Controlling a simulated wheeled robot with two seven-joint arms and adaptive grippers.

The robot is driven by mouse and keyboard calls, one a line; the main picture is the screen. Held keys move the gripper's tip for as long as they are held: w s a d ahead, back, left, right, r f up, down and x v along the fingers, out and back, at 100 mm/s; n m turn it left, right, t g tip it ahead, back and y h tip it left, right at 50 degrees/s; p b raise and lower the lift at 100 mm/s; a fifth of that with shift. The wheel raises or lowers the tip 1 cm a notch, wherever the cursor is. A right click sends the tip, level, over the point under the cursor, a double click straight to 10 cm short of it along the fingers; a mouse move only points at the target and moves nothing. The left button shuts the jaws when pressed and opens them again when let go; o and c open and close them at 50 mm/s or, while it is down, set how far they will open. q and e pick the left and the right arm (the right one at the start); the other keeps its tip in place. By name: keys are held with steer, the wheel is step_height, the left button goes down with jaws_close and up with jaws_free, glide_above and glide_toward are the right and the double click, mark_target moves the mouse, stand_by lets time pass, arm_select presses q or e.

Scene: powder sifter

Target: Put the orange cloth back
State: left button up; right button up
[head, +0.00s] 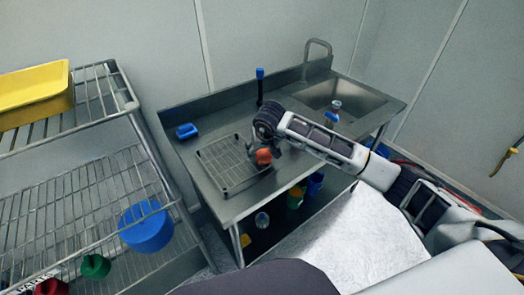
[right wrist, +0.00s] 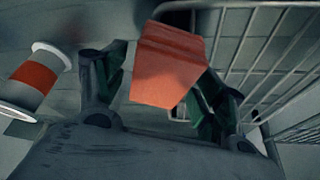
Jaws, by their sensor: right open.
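In the right wrist view, the orange cloth (right wrist: 168,65) is a folded flap between the two dark green fingers of my right gripper (right wrist: 162,72). The fingers are spread apart on either side of it. I cannot tell whether either finger touches the cloth. In the head view, my right gripper (head: 270,146) is low over the steel sink table, at the right edge of the wire rack. An orange patch (head: 263,156) shows just under it; it is too small to tell its shape. My left gripper is not in view.
The wire rack (head: 222,170) lies on the steel table (head: 190,153). A white cylinder with an orange band (right wrist: 35,82) is beside the left finger. A blue object (head: 187,131) and a blue-handled upright tool (head: 260,85) stand behind. The sink (head: 340,96) is right; wire shelves (head: 80,195) are left.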

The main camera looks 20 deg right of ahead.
steer(key=shift+r, duration=0.15)
steer(key=shift+r, duration=0.3)
steer(key=v, duration=1.1)
steer(key=shift+s+b, duration=0.15)
steer(key=shift+b, duration=0.2)
